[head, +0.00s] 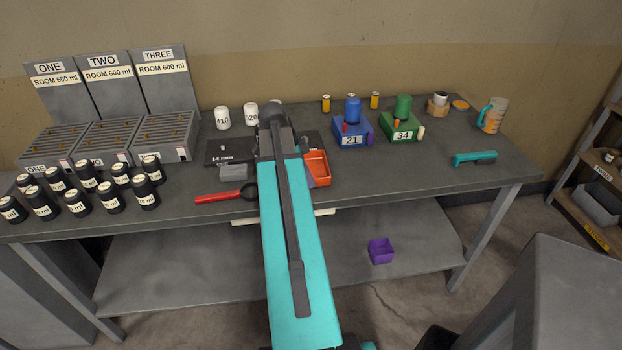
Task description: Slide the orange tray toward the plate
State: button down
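The orange tray (317,167) is a small open box on the workbench, just right of my arm. Its left part is hidden behind the arm. A dark flat plate marked "14 mm" (216,158) lies left of the arm, with a small grey block (233,172) on or beside its front edge. The plate seems to continue behind the arm, so the gap between plate and tray is hidden. My arm reaches forward over the bench between them. My gripper's fingers are hidden behind the arm, so contact with the tray cannot be seen.
A red-handled tool (222,198) lies near the front edge. White jars (222,118) stand behind the plate. Blue (353,134) and green (399,127) boxes stand behind the tray to the right. Black bottles (86,176) crowd the left. The bench right of the tray is mostly clear.

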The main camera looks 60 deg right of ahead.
jog(key=shift+w+a, duration=0.35)
jog(key=shift+w, duration=0.15)
jog(key=c, duration=1.9)
grip_release()
jog(key=shift+c, duration=0.2)
jog(key=shift+r, duration=0.1)
jog(key=b+v, duration=0.2)
jog(key=v, duration=1.1)
jog(key=shift+a+r+b, duration=0.15)
jog(key=shift+r+b, duration=0.15)
jog(key=shift+b, duration=0.1)
